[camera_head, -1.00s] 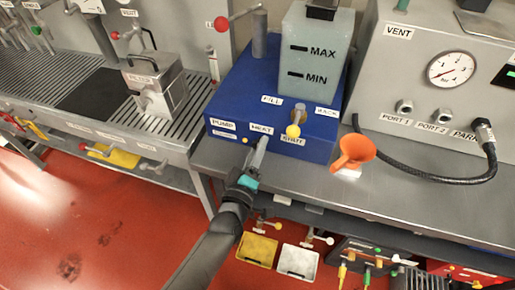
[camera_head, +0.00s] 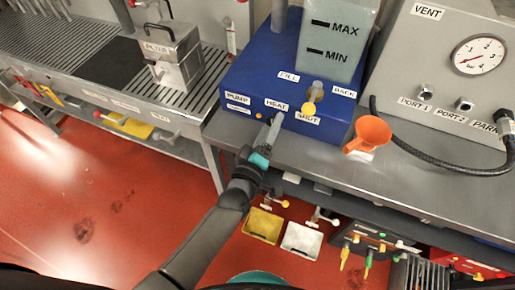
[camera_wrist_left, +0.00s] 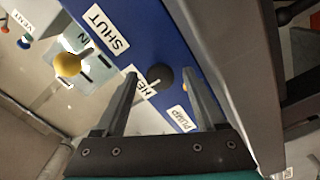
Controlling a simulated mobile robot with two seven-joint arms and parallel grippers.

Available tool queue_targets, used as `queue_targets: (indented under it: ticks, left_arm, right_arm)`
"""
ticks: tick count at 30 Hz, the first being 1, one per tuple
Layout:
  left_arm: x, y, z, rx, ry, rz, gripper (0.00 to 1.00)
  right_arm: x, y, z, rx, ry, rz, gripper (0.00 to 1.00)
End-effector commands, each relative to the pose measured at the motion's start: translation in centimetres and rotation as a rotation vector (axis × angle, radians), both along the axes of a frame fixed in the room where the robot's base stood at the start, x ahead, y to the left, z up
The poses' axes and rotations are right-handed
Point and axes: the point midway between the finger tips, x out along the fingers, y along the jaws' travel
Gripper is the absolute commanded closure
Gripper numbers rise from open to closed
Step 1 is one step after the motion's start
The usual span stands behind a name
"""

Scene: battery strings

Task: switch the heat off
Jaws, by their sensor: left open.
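The blue unit (camera_head: 240,88) on the bench has PUMP, HEAT and SHUT labels along its front. The HEAT label (camera_head: 276,105) sits just above my left gripper (camera_head: 273,122), whose arm reaches up from below. In the left wrist view, a dark round knob with a light pointer mark (camera_wrist_left: 160,77) is by the partly covered HEAT label (camera_wrist_left: 139,87). My left gripper (camera_wrist_left: 162,92) is open, with one finger on each side of the knob. I cannot tell if the fingers touch it. In the head view the gripper hides the knob. My right gripper is not in view.
A yellow ball handle (camera_head: 308,108) by SHUT is close to the right of the gripper. A black hose (camera_head: 440,163) runs from the grey gauge box (camera_head: 440,75). Trays (camera_head: 301,240) are below.

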Motion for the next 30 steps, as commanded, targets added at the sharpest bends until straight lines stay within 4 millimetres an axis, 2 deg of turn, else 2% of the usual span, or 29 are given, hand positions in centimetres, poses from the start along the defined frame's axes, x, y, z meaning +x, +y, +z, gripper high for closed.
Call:
queue_targets:
  ticks: [18, 24, 30]
  left_arm:
    - [-11.2, 3.6, -0.1, 0.001, 0.004, -0.002, 0.28]
    - [-13.2, 4.3, 0.0, 0.001, 0.002, -0.002, 0.28]
    - [-13.7, 4.4, 0.0, 0.001, 0.002, -0.001, 0.28]
  right_arm:
    - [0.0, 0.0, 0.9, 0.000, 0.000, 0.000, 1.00]
    - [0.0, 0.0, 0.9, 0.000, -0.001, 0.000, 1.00]
    - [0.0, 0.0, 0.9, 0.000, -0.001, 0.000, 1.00]
